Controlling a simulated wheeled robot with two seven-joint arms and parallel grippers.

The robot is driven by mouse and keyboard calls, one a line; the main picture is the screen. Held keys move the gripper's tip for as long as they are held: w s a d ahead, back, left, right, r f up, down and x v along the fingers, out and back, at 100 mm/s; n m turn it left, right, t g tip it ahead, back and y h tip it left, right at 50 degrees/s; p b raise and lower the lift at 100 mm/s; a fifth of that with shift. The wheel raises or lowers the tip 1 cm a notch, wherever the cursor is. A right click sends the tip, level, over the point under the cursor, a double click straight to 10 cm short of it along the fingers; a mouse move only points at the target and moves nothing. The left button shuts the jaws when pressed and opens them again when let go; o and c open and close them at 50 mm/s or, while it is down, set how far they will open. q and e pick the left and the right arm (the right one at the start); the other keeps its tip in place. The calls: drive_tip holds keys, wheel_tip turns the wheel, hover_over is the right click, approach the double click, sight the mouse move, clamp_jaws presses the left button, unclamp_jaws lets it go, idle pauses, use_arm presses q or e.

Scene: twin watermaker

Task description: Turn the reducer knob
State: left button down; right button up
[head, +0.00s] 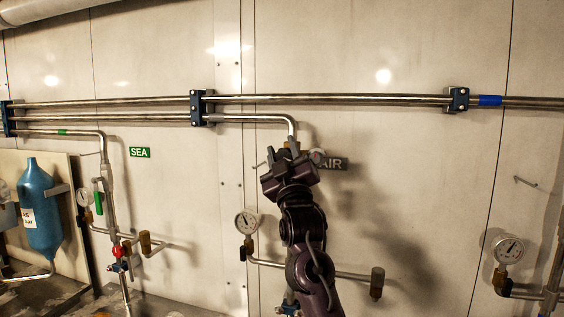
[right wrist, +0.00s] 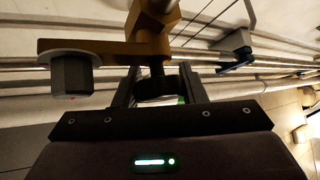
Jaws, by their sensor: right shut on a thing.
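My right gripper (head: 287,163) is raised against the wall pipework, just left of the AIR sign (head: 333,163), and hides what it holds in the head view. In the right wrist view its two fingers (right wrist: 160,84) are on either side of a dark round knob (right wrist: 157,90) and shut on it. This reducer knob sits below a brass-coloured valve body (right wrist: 150,46). The body has a side arm with a grey knob (right wrist: 72,75) at its left end. My left gripper is in neither view.
Steel pipes (head: 330,99) run along the wall. A pressure gauge (head: 246,222) is left of my right arm, and another gauge (head: 508,249) is at the far right. A blue bottle (head: 40,210) and a green SEA sign (head: 140,152) are at the left.

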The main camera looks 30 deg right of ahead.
drive_tip(key=shift+w+f+m+h, duration=0.1)
drive_tip(key=shift+f+m+h, duration=0.15)
drive_tip(key=shift+m+h, duration=0.2)
drive_tip(key=o, duration=1)
drive_tip(key=shift+r, duration=0.15)
